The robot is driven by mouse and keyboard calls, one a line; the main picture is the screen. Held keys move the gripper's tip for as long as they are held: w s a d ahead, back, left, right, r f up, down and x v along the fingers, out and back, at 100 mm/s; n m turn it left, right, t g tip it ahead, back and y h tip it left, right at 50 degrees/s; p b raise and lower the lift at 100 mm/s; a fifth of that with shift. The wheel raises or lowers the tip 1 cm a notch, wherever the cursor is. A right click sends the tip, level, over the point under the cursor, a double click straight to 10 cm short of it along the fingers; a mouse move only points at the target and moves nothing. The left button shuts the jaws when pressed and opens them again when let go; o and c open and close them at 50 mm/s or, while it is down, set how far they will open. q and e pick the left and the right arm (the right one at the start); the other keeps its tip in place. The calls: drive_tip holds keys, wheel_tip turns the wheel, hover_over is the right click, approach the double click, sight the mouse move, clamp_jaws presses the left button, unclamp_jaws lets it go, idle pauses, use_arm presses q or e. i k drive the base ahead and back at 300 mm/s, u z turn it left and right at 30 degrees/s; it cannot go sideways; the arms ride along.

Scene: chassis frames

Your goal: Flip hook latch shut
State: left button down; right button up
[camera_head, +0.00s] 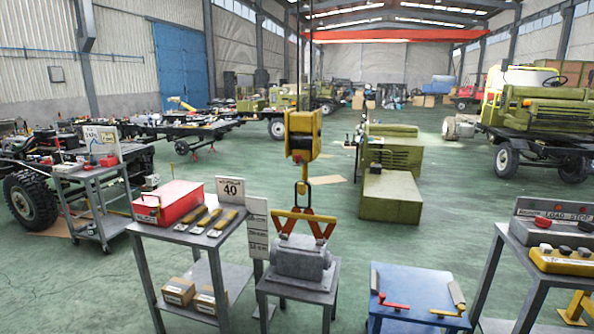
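A yellow crane hook block (303,134) hangs on cables in the middle of the view. Its hook (302,187) is below it, just above an orange lifting frame (303,218). The latch on the hook is too small to make out, so I cannot tell whether it is open or shut. I also cannot tell whether the hook is through the frame. The frame stands on a grey cast housing (301,260), which rests on a small grey stand (298,289). Neither of my grippers is in view.
Left of the stand, a grey cart (190,238) holds a red box (168,202) and yellow-handled tools. Green floor lies behind.

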sight(298, 157)
drive_tip(key=z, duration=0.15)
drive_tip(key=i, duration=1.3)
drive_tip(key=z, duration=1)
